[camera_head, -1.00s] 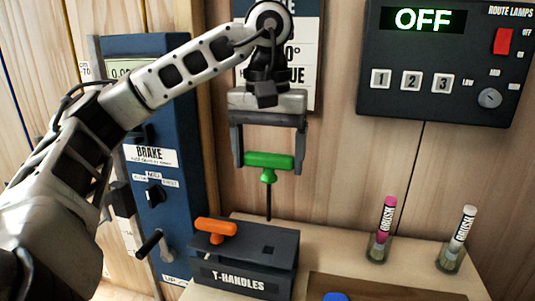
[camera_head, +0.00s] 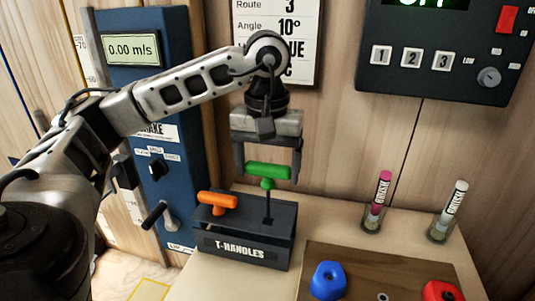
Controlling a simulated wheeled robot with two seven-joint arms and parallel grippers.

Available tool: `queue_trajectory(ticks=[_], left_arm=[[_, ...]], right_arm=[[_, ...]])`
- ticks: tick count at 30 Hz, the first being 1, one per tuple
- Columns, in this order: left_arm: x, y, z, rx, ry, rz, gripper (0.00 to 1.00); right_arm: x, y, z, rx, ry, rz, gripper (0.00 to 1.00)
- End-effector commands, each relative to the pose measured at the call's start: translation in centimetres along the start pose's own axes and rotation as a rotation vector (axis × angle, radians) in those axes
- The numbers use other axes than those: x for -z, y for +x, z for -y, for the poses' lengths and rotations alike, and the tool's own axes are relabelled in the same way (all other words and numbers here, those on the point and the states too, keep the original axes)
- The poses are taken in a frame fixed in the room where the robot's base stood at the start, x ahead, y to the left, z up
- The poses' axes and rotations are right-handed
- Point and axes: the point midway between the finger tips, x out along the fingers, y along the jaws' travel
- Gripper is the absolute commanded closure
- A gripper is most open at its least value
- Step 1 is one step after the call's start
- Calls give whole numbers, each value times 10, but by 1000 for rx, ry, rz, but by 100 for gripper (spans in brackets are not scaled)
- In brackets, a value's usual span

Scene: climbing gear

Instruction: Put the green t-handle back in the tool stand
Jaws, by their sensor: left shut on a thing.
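The green t-handle (camera_head: 268,170) hangs upright with its crossbar between the fingers of my left gripper (camera_head: 267,173), which is shut on it. Its dark shaft points straight down to the hole in the right part of the dark tool stand (camera_head: 245,249), labelled T-HANDLES. The shaft's tip appears at or slightly in the hole; how deep is hard to tell. An orange t-handle (camera_head: 218,200) sits in the left part of the stand. My right gripper is not in view.
A blue panel (camera_head: 165,80) with a crank stands left of the stand. Two brush tubes, a pink one (camera_head: 378,202) and a white one (camera_head: 450,210), stand at the right. A wooden board (camera_head: 375,262) with blue and red holds lies in front.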

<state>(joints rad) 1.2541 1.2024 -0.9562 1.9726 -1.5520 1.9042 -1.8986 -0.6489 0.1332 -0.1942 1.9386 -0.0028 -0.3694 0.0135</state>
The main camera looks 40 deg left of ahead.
Motion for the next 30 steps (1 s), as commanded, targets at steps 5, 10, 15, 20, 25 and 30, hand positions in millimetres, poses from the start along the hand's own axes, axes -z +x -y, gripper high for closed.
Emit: queue_trajectory(ticks=[5, 10, 15, 20, 25, 30], left_arm=[[0, 21, 0, 2, 0, 0, 48], [0, 38, 1, 2, 0, 2, 48], [0, 57, 1, 2, 0, 0, 48], [0, 73, 0, 0, 1, 0, 48], [0, 85, 0, 0, 1, 0, 48], [0, 91, 0, 0, 1, 0, 48]], right_arm=[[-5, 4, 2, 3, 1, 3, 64], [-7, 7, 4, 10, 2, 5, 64], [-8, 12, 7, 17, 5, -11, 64], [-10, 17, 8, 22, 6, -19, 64], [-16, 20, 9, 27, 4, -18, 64], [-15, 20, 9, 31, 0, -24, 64]])
